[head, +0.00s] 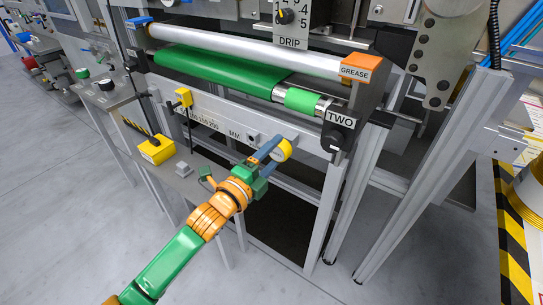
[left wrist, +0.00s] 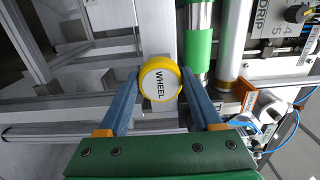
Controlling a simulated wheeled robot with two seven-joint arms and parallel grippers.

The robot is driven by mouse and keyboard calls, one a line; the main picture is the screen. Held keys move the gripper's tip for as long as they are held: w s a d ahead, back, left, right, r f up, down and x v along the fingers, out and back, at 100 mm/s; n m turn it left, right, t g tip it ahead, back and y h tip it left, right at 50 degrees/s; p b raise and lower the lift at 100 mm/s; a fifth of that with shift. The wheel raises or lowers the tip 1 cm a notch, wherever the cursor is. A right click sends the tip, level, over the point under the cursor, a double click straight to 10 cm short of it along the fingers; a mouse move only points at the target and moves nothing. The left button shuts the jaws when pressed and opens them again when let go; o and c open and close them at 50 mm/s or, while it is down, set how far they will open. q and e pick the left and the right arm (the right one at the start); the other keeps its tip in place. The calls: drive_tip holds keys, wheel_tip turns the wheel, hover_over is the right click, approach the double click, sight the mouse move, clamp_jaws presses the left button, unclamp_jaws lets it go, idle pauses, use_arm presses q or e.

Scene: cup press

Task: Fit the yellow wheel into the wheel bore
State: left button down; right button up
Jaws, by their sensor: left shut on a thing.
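The yellow wheel (head: 283,150) has a white face and sits at the tips of my left gripper (head: 272,148), close in front of the pale rail with the MM scale. My left gripper is shut on the wheel. In the left wrist view the wheel (left wrist: 160,84) is held between the two blue fingers, its WHEEL label facing the camera. Behind it is a pale metal upright. I cannot make out the wheel bore for certain; the wheel and fingers cover part of the rail. My right gripper is in neither view.
Above the rail are a green roller (head: 222,69) and a silver roller (head: 258,51). A black knob (head: 339,138) by the TWO label is to the right of the wheel. A yellow box (head: 157,150) stands on the grey ledge at left. Open frame space lies below the rail.

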use_arm(q)
drive_tip(key=shift+w+d, duration=0.15)
drive_tip(key=shift+w, duration=0.05)
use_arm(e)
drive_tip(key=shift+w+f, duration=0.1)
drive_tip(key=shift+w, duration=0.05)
use_arm(q)
unclamp_jaws()
drive_tip(key=v, duration=0.7)
drive_tip(key=shift+p, duration=0.4)
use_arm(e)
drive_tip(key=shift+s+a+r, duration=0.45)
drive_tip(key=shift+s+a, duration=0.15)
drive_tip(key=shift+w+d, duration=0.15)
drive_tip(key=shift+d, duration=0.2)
